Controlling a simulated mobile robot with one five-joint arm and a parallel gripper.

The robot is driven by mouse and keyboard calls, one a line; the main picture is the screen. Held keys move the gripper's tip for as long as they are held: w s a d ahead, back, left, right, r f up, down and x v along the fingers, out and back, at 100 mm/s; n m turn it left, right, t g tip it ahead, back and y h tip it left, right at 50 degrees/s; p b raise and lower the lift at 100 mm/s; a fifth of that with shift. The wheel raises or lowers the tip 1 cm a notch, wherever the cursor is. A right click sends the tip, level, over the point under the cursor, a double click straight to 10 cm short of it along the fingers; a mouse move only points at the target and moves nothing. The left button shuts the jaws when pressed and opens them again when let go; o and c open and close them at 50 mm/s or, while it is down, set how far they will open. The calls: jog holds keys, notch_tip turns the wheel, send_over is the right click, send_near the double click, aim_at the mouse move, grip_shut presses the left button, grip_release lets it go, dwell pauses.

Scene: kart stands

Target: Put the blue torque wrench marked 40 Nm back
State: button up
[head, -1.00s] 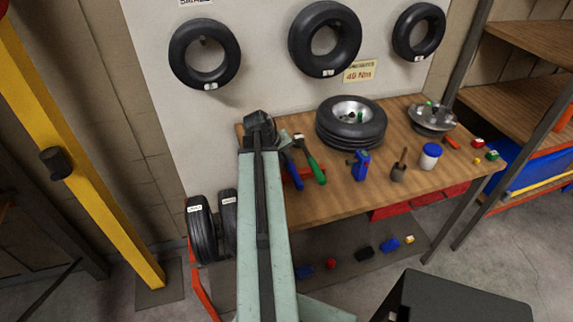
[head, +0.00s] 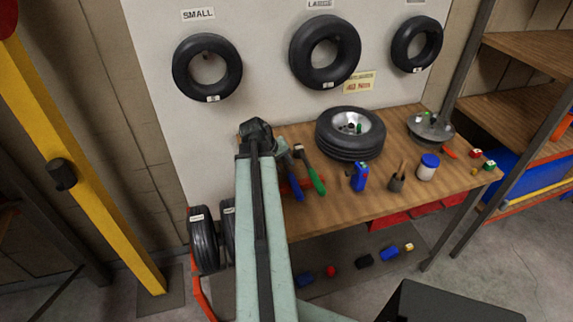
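A blue-handled tool (head: 294,186) with a grey head, possibly the torque wrench, lies on the wooden bench (head: 330,212) beside a green-handled tool (head: 316,180). Its marking is too small to read. My gripper (head: 257,132) is at the far end of my arm, over the bench's back left corner and left of the blue-handled tool. I see it from behind; its fingers are hidden, so I cannot tell whether it is open or touches anything. A yellowish sign (head: 359,83) on the wall panel reads 40 Nm.
A wheel (head: 345,145), a blue device (head: 360,177), a brown cup (head: 397,182) and a blue-lidded jar (head: 428,167) stand on the bench. Tyres hang on the panel (head: 265,50). A yellow post (head: 90,190) is at left, shelves (head: 525,105) at right.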

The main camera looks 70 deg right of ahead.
jog(key=p+v, duration=0.6)
jog(key=v, duration=0.3)
jog(key=w+a+f+n+t+y, duration=0.2)
jog(key=w+a+n, duration=0.2)
jog(key=w+a, duration=1.65)
jog(key=w+a+n+y, duration=0.1)
jog(key=w+a+n, duration=0.1)
jog(key=a, duration=1.5)
jog(key=w+a+f+n+y, duration=0.1)
jog(key=w+a, duration=0.4)
jog(key=a, duration=1.3)
jog(key=n+y, duration=0.1)
jog(key=n, duration=0.1)
jog(key=shift+w+n, duration=0.3)
jog(key=shift+w, duration=0.05)
